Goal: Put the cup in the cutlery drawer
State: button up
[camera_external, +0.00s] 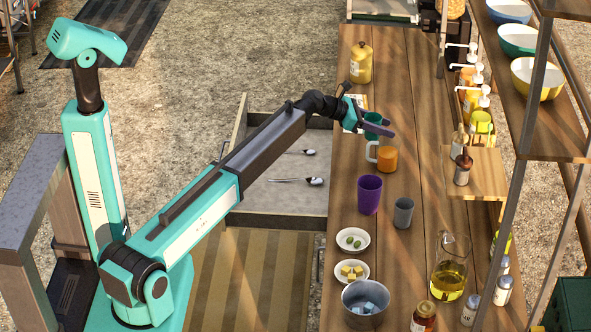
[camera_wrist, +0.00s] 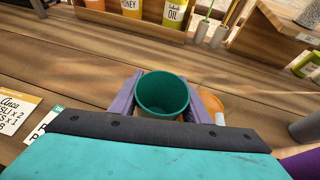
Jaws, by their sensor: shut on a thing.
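A green cup (camera_wrist: 162,97) stands upright between the purple fingers of my gripper (camera_wrist: 163,84) in the wrist view, its open mouth facing the camera and empty. In the external view my gripper (camera_external: 380,124) is over the wooden counter, shut on the same green cup (camera_external: 373,122), which is partly hidden by a finger. I cannot tell whether the cup touches the counter. The cutlery drawer (camera_external: 262,219) is pulled open at the counter's left side, below my forearm. Two spoons (camera_external: 298,181) lie in it, and much of its floor is bare.
An orange mug (camera_external: 386,158) is close beside the held cup. A purple cup (camera_external: 369,195) and grey cup (camera_external: 403,212) stand nearer the camera. Pump bottles (camera_external: 470,78) line the right side. Small bowls (camera_external: 352,239) sit at the front.

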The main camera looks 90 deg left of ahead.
jog(key=shift+f, duration=0.7)
jog(key=shift+f, duration=1.9)
jog(key=shift+f, duration=0.1)
jog(key=o, duration=0.7)
jog(key=shift+o, duration=0.2)
jog(key=shift+s+r, duration=0.15)
jog(key=shift+r, duration=0.05)
jog(key=b+v, duration=0.1)
jog(key=v, duration=1)
jog(key=shift+s+d+r, duration=0.1)
jog(key=shift+s+r, duration=0.05)
jog(key=shift+s, duration=0.2)
